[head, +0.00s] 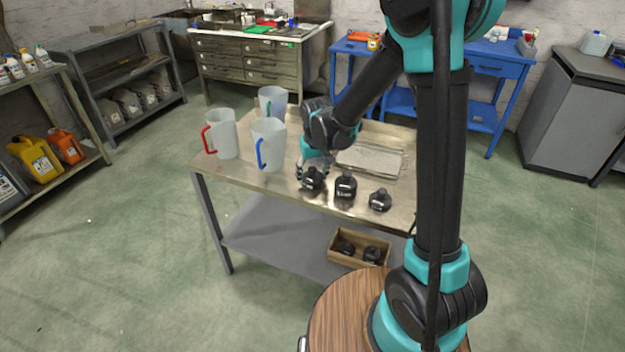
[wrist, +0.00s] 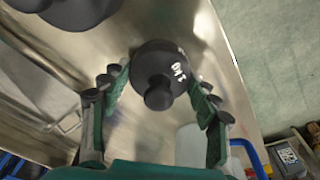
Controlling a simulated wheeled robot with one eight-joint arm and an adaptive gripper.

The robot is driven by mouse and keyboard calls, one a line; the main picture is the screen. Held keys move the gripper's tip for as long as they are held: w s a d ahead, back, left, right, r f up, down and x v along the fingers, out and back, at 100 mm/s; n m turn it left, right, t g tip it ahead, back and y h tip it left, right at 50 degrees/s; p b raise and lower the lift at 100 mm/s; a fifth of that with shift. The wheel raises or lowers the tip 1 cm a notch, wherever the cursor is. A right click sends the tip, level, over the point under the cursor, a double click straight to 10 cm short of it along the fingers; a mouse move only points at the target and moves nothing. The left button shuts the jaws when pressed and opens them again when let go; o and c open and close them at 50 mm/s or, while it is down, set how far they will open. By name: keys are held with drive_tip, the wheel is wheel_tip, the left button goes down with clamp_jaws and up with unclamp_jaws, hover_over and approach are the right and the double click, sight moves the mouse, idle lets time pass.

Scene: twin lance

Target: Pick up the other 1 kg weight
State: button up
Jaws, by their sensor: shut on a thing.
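My gripper (head: 312,170) is down at the table's front edge, its fingers around a small black weight (head: 312,182). In the wrist view that weight (wrist: 158,62) sits between the fingertips of my gripper (wrist: 162,92), with its knob toward the camera and a white kg label whose number I cannot read surely. It looks upright on or very near the tabletop. A taller black weight (head: 345,187) stands just right of it, and a small black weight (head: 380,200) stands farther right; their labels are too small to read.
A red-handled jug (head: 222,135), a blue-handled jug (head: 268,145) and a third jug (head: 272,102) stand on the left of the metal table (head: 230,172). A grey tray (head: 370,160) lies behind the weights. A wooden box (head: 345,259) with dark weights is on the lower shelf.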

clamp_jaws()
drive_tip(key=shift+r, duration=0.1)
